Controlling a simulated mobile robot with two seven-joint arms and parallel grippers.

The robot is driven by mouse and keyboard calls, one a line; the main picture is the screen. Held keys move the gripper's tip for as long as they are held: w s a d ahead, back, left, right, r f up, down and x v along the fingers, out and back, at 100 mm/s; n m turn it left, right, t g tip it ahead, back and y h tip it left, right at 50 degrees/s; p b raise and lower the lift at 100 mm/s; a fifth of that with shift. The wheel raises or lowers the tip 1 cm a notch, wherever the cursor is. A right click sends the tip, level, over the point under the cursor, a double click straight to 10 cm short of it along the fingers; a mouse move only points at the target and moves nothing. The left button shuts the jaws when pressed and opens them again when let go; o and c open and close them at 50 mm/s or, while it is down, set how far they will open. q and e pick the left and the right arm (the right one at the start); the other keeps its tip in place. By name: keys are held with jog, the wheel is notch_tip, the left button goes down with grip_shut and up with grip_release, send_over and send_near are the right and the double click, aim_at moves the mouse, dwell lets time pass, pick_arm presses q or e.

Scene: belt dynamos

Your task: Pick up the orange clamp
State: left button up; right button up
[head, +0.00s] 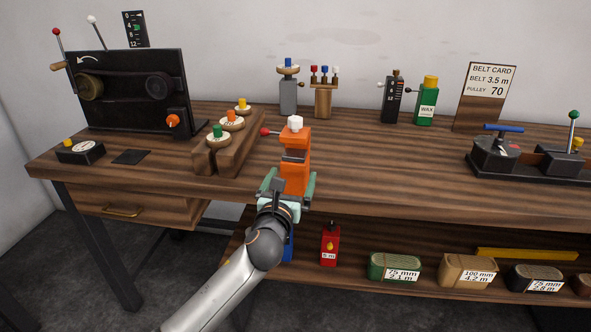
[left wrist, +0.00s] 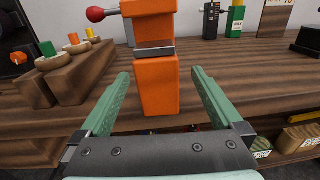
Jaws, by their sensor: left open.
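The orange clamp (head: 296,172) stands upright near the front edge of the wooden bench, with a grey band, a white knob on top and a red-tipped lever to its left. In the left wrist view the clamp (left wrist: 156,84) is between and beyond the two green fingers, with a gap on each side. My left gripper (head: 289,186) is open and at the clamp's lower part in the head view; its fingers (left wrist: 162,88) touch nothing that I can see. The clamp's foot is partly hidden by the gripper in the head view. My right gripper is not in view.
A wooden rack (head: 228,153) with coloured knobs stands left of the clamp. A black belt machine (head: 128,92) is at the back left. A dark device with a blue handle (head: 496,152) is at right. A lower shelf (head: 345,283) carries belt rolls. The bench right of the clamp is clear.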

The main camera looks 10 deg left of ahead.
aim_at(295, 161)
pick_arm(q)
jog(key=shift+w+r+b, duration=0.2)
jog(key=shift+w+b, duration=0.45)
jog(key=shift+w, duration=2.65)
grip_shut()
jog(key=shift+r, duration=0.15)
